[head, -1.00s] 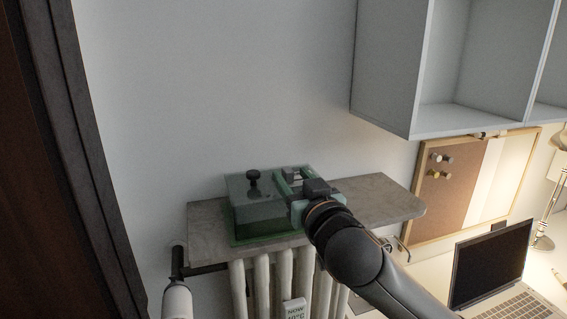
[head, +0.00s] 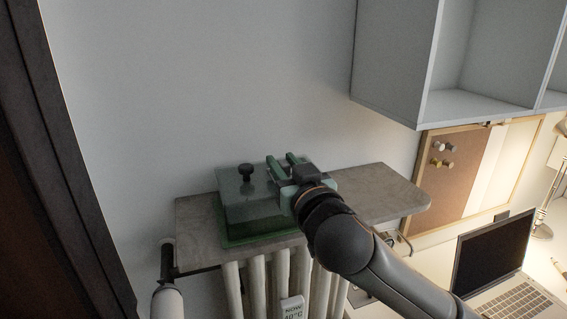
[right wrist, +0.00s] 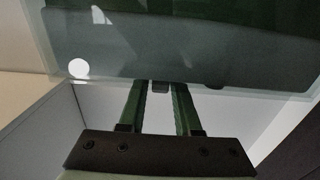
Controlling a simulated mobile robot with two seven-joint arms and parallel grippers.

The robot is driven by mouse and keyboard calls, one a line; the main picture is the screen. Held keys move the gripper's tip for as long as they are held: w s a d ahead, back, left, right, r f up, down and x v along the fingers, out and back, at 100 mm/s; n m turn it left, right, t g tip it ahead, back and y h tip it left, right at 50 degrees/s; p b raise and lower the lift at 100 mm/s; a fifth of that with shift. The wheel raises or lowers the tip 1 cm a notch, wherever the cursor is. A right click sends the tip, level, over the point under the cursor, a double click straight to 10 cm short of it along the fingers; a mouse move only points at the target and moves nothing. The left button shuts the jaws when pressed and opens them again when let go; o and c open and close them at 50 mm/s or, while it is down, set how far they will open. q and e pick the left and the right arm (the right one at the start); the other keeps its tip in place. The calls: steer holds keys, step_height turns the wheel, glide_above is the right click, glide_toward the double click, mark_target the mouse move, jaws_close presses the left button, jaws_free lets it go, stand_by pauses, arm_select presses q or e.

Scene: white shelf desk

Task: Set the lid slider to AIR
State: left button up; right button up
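A green box with a translucent grey-green lid (head: 240,203) stands on the stone shelf, with a black knob (head: 246,171) on its lid. My right gripper (head: 283,165) reaches over the lid's right side. Its two green fingers point away from me and stand apart. In the right wrist view, the fingers (right wrist: 160,88) show a gap, with a small dark piece between their tips, perhaps the slider; I cannot tell whether they touch it. The lid's edge (right wrist: 230,80) lies just past them. The AIR marking is not readable. My left gripper is not in view.
The stone shelf (head: 385,192) is bare to the right of the box and sits over a white radiator (head: 256,285). A wall cabinet (head: 390,60) hangs at upper right. A laptop (head: 495,255) and a cork board (head: 455,175) are at right.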

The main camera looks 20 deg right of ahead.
jaws_close()
stand_by(1.0)
